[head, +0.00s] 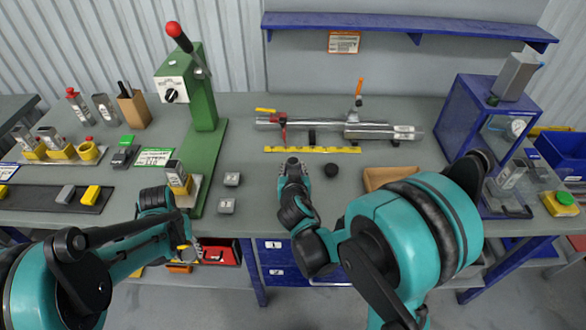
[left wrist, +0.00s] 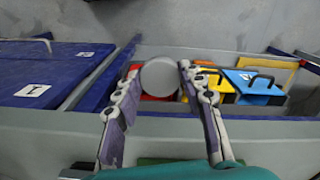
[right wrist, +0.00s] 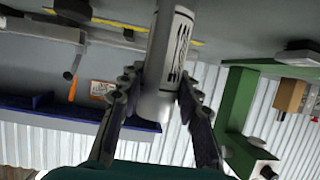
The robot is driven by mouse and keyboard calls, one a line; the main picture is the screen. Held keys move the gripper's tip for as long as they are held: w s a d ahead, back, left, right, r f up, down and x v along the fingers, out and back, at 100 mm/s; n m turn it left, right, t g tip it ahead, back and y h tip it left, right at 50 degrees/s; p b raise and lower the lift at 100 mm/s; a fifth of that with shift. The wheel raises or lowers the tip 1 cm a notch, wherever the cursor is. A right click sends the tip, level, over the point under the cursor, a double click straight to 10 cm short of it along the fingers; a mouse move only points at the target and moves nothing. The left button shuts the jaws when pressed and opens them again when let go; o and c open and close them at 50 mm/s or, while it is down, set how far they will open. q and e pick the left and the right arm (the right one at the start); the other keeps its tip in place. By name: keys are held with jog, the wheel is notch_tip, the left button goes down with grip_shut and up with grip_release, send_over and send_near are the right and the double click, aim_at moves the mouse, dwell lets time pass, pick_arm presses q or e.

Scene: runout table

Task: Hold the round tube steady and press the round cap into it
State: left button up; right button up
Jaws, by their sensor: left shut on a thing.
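My left gripper (head: 187,248) is low at the left, by the table's front edge. In the left wrist view its fingers (left wrist: 159,70) are shut on a plain grey disc, which looks like the round cap (left wrist: 160,77). The cap cannot be made out in the head view. My right gripper (head: 292,163) is above the middle of the table. In the right wrist view its fingers (right wrist: 158,82) stand on both sides of the labelled silver round tube (right wrist: 168,45); I cannot tell if they press on it. My gripper largely hides the tube in the head view.
A small dark round piece (head: 331,170) lies right of my right gripper. A yellow ruler (head: 312,150) and a long clamped tube (head: 335,124) lie behind. A green press (head: 205,125) stands left, a blue frame (head: 477,125) right.

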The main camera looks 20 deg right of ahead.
dwell(0.4)
pick_arm(q)
jog(key=w+a+r+n, duration=0.3)
jog(key=w+a+r, duration=0.1)
jog(key=a+r, duration=0.35)
jog(key=shift+m, duration=0.3)
jog(key=w+d+r, duration=0.2)
jog(key=d, duration=0.1)
jog(key=w+d+r, duration=0.2)
jog(key=w+d, duration=0.1)
jog(key=d, duration=0.1)
jog(key=w+d+r, duration=0.2)
jog(key=w+d, duration=0.1)
jog(key=d, duration=0.1)
jog(key=shift+w+d+r, duration=0.1)
jog(key=shift+w+r, duration=0.15)
jog(key=d+r+m, duration=0.1)
jog(key=d+r, duration=0.3)
jog(key=d, duration=0.6)
jog(key=d+r+m, duration=0.1)
jog(key=d+r, duration=0.3)
jog(key=d, duration=0.6)
jog(key=d+r, duration=0.4)
jog(key=d, duration=0.7)
jog(key=shift+w+r+m, duration=0.3)
jog(key=shift+r+m, duration=0.1)
jog(key=shift+d, duration=0.1)
